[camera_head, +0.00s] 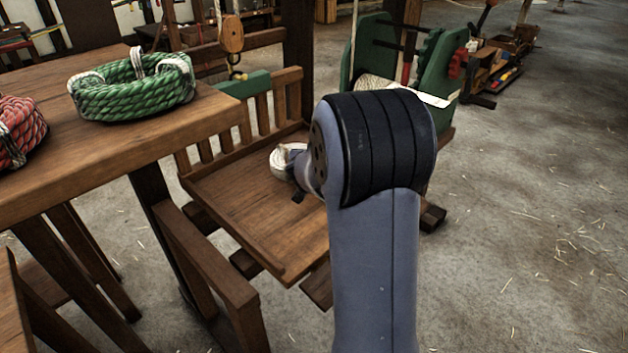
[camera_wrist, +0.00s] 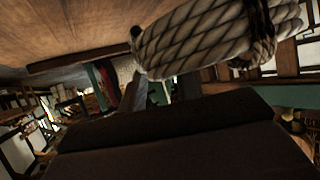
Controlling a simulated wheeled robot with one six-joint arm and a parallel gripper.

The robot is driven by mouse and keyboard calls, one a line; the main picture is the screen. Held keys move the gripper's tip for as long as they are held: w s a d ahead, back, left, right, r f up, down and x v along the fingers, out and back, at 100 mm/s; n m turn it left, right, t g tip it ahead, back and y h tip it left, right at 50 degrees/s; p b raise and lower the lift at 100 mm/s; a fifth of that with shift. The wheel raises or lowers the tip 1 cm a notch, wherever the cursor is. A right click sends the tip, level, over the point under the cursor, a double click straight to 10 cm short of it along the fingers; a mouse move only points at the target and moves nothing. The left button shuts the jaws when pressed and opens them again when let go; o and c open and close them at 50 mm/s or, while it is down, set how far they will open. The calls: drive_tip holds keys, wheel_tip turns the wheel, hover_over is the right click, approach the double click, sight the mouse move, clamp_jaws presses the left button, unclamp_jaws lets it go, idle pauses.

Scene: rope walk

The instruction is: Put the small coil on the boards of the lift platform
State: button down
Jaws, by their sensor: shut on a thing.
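The small coil (camera_head: 284,158) is pale rope and shows over the lift platform in the head view. It fills the top of the wrist view (camera_wrist: 195,45), close to the camera, with dark binding at its right. My gripper (camera_head: 295,172) is shut on the coil; my arm hides most of the gripper. The lift platform (camera_head: 245,208) has brown boards, a front lip and slatted rails at the back and left. Its boards (camera_wrist: 75,25) also show at the top left of the wrist view. I cannot tell whether the coil touches the boards.
A wooden bench (camera_head: 75,175) stands left of the platform, with a green rope coil (camera_head: 133,88) and a red coil (camera_head: 17,130) on it. A pulley block (camera_head: 231,35) with a hook hangs behind the platform. A green-sided winch (camera_head: 367,50) stands behind my arm. The front boards are bare.

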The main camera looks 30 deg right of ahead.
drive_tip(key=shift+f+b, duration=1.65)
drive_tip(key=shift+f, duration=0.7)
drive_tip(key=c, duration=1)
unclamp_jaws()
drive_tip(key=shift+c, duration=0.2)
drive_tip(key=shift+r, duration=0.1)
drive_tip(key=p+v, duration=0.4)
drive_tip(key=v, duration=0.8)
